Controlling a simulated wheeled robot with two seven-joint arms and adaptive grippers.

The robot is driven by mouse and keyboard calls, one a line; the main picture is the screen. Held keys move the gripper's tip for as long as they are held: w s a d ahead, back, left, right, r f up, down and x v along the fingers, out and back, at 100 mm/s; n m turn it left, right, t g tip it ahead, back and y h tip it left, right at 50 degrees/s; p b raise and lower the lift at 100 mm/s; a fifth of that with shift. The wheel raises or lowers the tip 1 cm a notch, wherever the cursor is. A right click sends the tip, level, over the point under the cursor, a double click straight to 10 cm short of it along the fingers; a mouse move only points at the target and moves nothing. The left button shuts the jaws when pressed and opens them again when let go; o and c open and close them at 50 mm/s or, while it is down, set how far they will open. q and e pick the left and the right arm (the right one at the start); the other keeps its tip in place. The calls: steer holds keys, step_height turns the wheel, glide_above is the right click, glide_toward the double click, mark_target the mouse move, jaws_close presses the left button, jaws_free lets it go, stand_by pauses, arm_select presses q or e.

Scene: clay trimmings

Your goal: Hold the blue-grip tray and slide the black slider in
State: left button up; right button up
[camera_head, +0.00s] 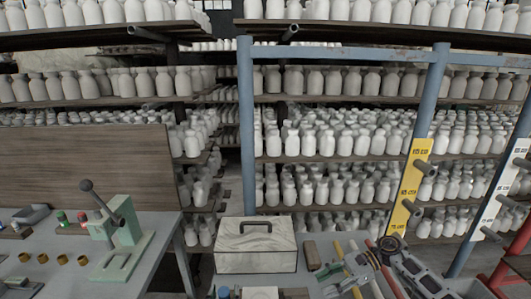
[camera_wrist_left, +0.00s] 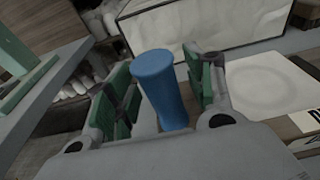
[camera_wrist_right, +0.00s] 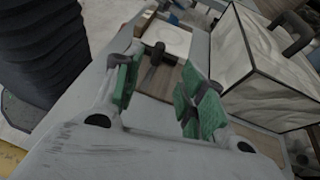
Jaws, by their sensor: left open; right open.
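The tray's blue grip (camera_wrist_left: 162,85) stands upright between the open fingers of my left gripper (camera_wrist_left: 165,85) in the left wrist view, with no clear contact. The tray's white panel with a faint round mark (camera_wrist_left: 268,86) lies beside it. In the head view the blue grip (camera_head: 224,293) and white panel (camera_head: 260,293) are cut by the bottom edge; my left gripper is not visible there. The black slider (camera_wrist_right: 156,54) shows as a dark knob at the panel in the right wrist view. It appears between or just beyond the open, empty fingers of my right gripper (camera_wrist_right: 163,78).
A marbled box with a dark handle (camera_head: 255,245) stands just behind the tray. A brown block (camera_head: 312,254) and several tools lie right of it. A green lever press (camera_head: 115,235) stands on the left bench. Shelves of white bottles fill the back.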

arm_select(q)
steer(key=shift+v, duration=3.8)
steer(key=shift+f, duration=0.1)
